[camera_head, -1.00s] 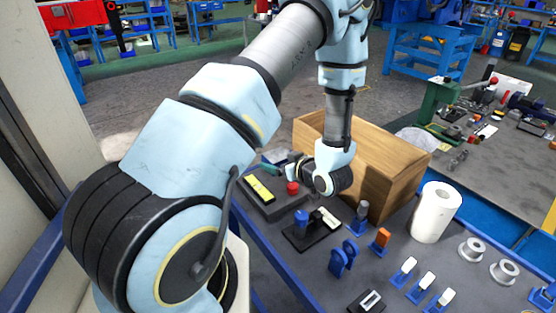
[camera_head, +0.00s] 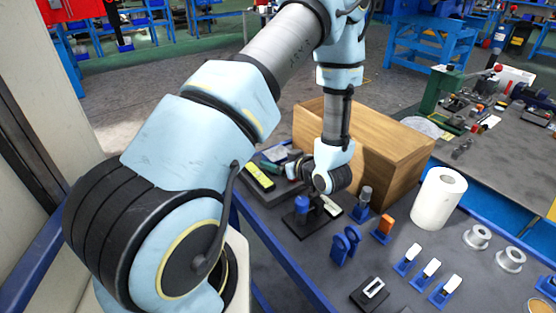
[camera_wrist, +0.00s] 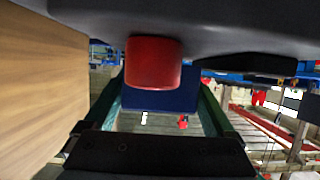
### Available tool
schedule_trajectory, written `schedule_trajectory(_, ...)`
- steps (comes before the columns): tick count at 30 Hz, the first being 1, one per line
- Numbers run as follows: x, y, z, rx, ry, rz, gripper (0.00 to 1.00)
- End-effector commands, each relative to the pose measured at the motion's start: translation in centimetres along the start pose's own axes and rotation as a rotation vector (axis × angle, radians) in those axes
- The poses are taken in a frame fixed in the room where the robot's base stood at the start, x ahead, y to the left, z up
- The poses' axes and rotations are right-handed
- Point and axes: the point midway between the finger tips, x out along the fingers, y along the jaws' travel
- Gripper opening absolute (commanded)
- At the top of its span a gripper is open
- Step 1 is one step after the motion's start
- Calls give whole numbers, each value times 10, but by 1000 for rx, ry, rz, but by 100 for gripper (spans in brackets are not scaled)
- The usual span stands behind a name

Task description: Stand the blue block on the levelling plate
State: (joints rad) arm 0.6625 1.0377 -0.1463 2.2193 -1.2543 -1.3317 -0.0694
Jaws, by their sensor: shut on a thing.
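In the wrist view, the blue block (camera_wrist: 160,101) sits between the two green fingers of my gripper (camera_wrist: 160,92), which is shut on it. A red cylindrical knob (camera_wrist: 153,64) hangs into the top of that view and covers part of the block. In the head view, my gripper (camera_head: 296,166) is low over the back left of the bench, by a dark plate with a yellow strip (camera_head: 258,176). This may be the levelling plate; I cannot tell for sure. The block is not clearly visible there, and I cannot tell whether it touches the plate.
A wooden box (camera_head: 385,158) stands close to the right of my gripper. Blue discs (camera_head: 345,245), an orange-topped holder (camera_head: 383,228), a white roll (camera_head: 438,206) and several white-topped holders (camera_head: 428,272) occupy the bench.

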Motion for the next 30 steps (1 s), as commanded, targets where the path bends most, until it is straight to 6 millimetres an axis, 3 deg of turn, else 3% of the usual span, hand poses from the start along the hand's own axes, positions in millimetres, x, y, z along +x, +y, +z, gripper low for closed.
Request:
schedule_trajectory(17, 4, 0, 10, -1, 2, 0, 0)
schedule_trajectory(18, 4, 0, 10, -1, 2, 0, 91)
schedule_trajectory(21, 4, 0, 9, -1, 2, 0, 100)
schedule_trajectory(30, 3, 0, 8, 0, -1, 0, 100)
